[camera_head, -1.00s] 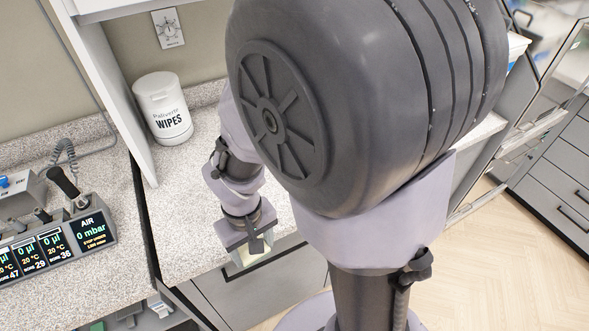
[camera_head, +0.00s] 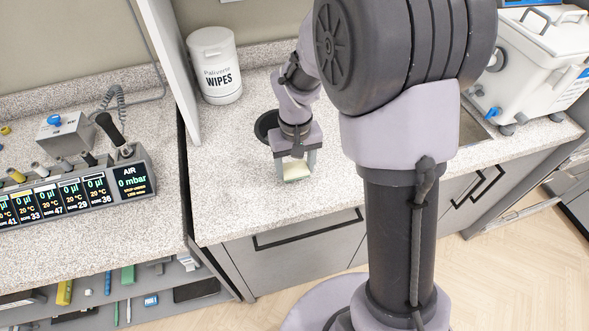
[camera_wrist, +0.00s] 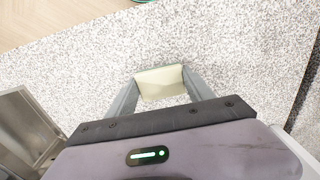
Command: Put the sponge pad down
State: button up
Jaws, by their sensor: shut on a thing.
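The sponge pad (camera_head: 296,171) is a small pale-yellow block. My gripper (camera_head: 296,173) is shut on it, one finger on each side, over the speckled counter (camera_head: 235,215) near its front edge. In the wrist view the sponge pad (camera_wrist: 160,82) sits between the two grey fingers of my gripper (camera_wrist: 161,88), with the speckled counter (camera_wrist: 75,60) around it. I cannot tell whether the pad touches the counter or is held just above it. Its underside is hidden.
A white wipes tub (camera_head: 214,65) stands at the back left by a white divider panel (camera_head: 168,65). A dark round thing (camera_head: 266,126) lies behind my gripper. A white lidded box (camera_head: 540,65) stands at the right. Counter around the pad is clear.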

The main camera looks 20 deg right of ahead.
aim_at(295, 170)
jog(key=shift+f, duration=1)
jog(key=o, duration=1.2)
jog(key=shift+r, duration=0.15)
jog(key=s+a+r+m+t+p, duration=0.1)
jog(key=s+r+p, duration=0.1)
jog(key=r, duration=0.7)
jog(key=s+r+t+p, duration=0.1)
jog(key=s+r+p, duration=0.15)
jog(key=r, duration=0.65)
jog(key=s+a+r+m+t, duration=0.1)
jog(key=s+r, duration=0.1)
jog(key=s, duration=0.2)
jog(key=s+a+r+m+t+y, duration=0.1)
jog(key=s+r, duration=0.1)
jog(key=s, duration=0.3)
jog(key=s+a+r+m+t+y, duration=0.1)
jog(key=s+r, duration=0.1)
jog(key=s, duration=0.3)
jog(key=shift+r+t, duration=0.2)
jog(key=shift+t, duration=0.2)
